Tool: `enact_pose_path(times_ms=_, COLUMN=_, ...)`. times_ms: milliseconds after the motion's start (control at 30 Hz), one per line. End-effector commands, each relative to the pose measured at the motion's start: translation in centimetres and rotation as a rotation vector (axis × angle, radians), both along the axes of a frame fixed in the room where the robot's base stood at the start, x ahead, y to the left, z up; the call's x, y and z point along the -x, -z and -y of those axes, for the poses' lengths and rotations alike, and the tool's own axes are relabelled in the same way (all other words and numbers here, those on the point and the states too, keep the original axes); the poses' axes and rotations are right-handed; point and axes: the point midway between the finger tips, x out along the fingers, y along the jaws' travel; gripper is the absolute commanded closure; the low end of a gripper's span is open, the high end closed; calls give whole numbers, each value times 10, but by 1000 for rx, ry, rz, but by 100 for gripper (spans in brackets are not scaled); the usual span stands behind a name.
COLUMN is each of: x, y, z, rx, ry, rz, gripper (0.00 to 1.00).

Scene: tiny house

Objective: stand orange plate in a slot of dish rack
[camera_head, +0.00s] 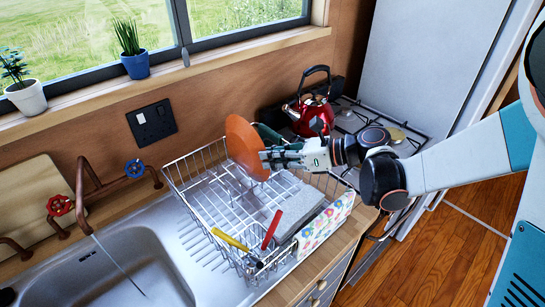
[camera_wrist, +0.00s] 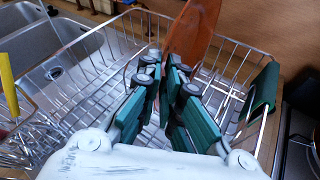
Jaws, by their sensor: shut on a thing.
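The orange plate (camera_head: 243,148) is held tilted near upright above the back part of the wire dish rack (camera_head: 187,200). My gripper (camera_head: 268,160) is shut on the plate's edge at its right side. In the wrist view the plate (camera_wrist: 192,35) rises beyond the fingertips of my gripper (camera_wrist: 168,62). The rack (camera_wrist: 92,62) spreads below and around the fingers there. The plate's lower edge is partly hidden by the fingers, so I cannot tell whether it touches the rack's wires.
A grey block (camera_head: 262,208), a patterned cloth (camera_head: 325,222) and utensils with yellow (camera_head: 230,240) and red (camera_head: 272,230) handles are at the rack. The sink (camera_head: 100,265) is left. A red kettle (camera_head: 312,115) stands on the stove behind my gripper.

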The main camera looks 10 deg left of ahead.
Motion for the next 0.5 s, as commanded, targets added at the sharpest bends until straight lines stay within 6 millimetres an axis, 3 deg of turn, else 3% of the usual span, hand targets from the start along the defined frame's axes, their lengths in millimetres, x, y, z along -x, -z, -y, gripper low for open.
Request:
enact_pose_path(times_ms=167, x=0, y=4, z=0, rx=-1, ry=0, rz=0, gripper=100)
enact_pose_path(times_ms=200, x=0, y=4, z=0, rx=-1, ry=0, rz=0, gripper=87)
enact_pose_path(times_ms=300, x=0, y=3, z=0, rx=-1, ry=0, rz=0, gripper=71)
enact_pose_path(times_ms=500, x=0, y=4, z=0, rx=0, ry=0, rz=0, gripper=71)
